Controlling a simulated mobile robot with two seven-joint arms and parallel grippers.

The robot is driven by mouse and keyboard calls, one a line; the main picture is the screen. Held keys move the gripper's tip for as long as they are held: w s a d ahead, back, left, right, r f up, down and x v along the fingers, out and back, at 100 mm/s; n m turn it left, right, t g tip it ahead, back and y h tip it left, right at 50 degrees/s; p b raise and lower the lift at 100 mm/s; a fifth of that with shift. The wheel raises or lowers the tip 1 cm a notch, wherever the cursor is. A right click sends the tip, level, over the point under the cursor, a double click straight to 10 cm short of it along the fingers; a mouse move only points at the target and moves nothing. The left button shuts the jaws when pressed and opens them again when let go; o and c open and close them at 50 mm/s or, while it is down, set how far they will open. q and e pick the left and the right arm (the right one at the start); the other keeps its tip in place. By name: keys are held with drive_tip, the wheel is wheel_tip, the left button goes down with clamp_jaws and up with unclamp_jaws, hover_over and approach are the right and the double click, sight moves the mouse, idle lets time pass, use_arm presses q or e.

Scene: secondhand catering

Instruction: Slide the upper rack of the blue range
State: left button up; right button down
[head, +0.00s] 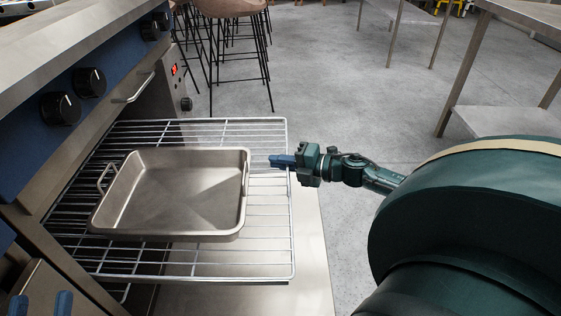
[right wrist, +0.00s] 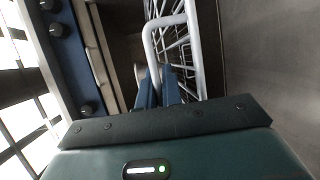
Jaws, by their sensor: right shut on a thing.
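The upper rack (head: 270,262) of the blue range (head: 30,150) is a silver wire shelf, standing well out of the oven. A steel roasting pan (head: 170,200) with a wire handle lies on it. My right gripper (head: 280,161) is shut on the rack's front rail, right of the pan. In the right wrist view the rack (right wrist: 198,50) runs up from between the blue fingers (right wrist: 160,88). My left gripper (head: 41,303) shows only its two blue fingertips at the bottom left; they stand apart with nothing seen between them. The rack's rear end is hidden inside the oven.
The lowered oven door (head: 318,250) lies below the rack. Black knobs (head: 62,108) line the range front. Stools (head: 232,10) stand at the back, and a steel table (head: 470,60) at the right. The floor (head: 330,90) between is clear.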

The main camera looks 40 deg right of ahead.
sight(136, 164)
drive_tip(key=shift+a, duration=0.1)
